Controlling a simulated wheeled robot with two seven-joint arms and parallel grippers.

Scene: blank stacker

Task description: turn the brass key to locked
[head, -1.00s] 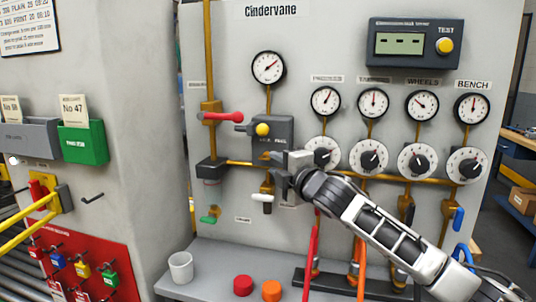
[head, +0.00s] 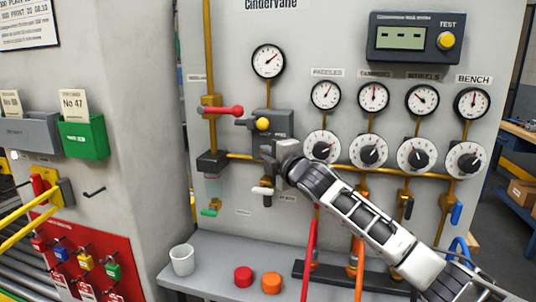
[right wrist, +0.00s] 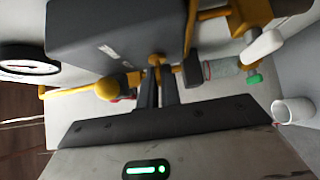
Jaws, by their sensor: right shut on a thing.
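The grey box (head: 271,120) on the panel carries the brass key (right wrist: 157,62) at its lower edge. My right gripper (right wrist: 158,88) is shut on the key, with its two dark fingers close together around it in the right wrist view. In the head view my right gripper (head: 272,152) is at the bottom of the box and hides the key. The key's exact angle and any lock marking cannot be read. My left gripper is not in view.
A lever with a yellow ball (head: 262,124) and a red handle (head: 232,110) stick out close by. A white-handled valve (head: 262,191) hangs below the gripper. Round dials (head: 322,145) stand to its right. A white cup (head: 182,260) and caps sit on the ledge.

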